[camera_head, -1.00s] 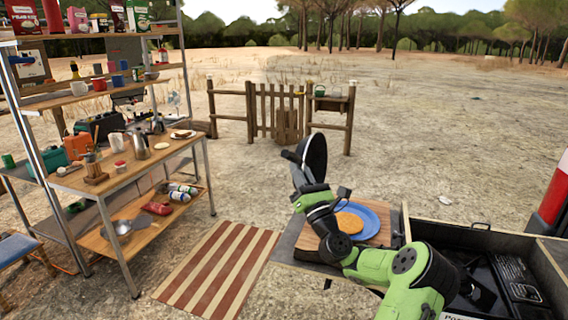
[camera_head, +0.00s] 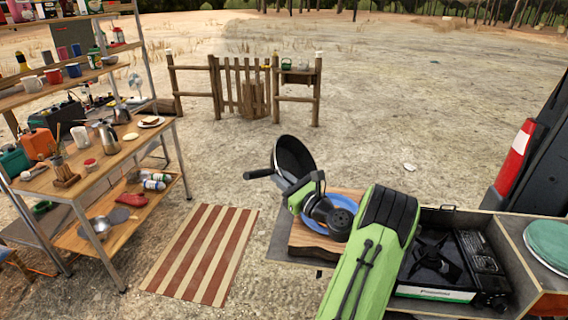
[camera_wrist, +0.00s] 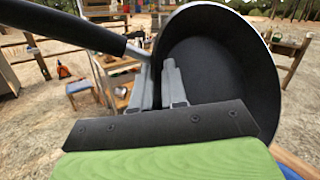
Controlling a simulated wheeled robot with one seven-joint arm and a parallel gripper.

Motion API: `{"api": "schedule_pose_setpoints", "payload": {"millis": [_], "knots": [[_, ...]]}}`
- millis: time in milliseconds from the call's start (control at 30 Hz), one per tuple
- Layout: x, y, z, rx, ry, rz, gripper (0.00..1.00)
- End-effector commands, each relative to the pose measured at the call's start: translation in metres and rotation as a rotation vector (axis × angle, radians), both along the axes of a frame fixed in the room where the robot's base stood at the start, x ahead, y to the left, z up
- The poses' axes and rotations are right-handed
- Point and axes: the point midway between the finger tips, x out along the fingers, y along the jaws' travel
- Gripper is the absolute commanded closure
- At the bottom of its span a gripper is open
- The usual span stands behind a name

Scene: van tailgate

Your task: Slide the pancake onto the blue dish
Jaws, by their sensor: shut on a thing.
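A black frying pan (camera_head: 294,157) is held tilted on its side above the far edge of the wooden board, its handle pointing left. My gripper (camera_wrist: 162,80) is shut on the pan's wall close to the handle, with one finger on each side. The pan's dark inner face (camera_wrist: 222,65) shows no pancake in the wrist view. The blue dish (camera_head: 344,197) lies on the board, mostly covered by my wrist. The pancake is hidden now; a second ago it showed lying on the blue dish.
The wooden board (camera_head: 308,238) sits on the tailgate. A camping stove (camera_head: 440,262) stands in a drawer to the right, near a green round lid (camera_head: 548,243). A cluttered shelf table (camera_head: 100,165) is at left, with a striped mat (camera_head: 200,252) on the ground.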

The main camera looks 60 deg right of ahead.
Motion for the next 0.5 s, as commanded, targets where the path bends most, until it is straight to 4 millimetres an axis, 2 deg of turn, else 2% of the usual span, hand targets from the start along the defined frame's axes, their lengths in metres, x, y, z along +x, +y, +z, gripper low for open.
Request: {"api": "schedule_pose_setpoints", "payload": {"millis": [33, 133, 500], "knots": [[0.003, 0.002, 0.005, -0.015, 0.034, 0.004, 1.00], [0.005, 0.003, 0.000, -0.045, 0.109, 0.005, 1.00], [0.020, 0.009, -0.027, -0.203, 0.524, 0.006, 1.00]]}}
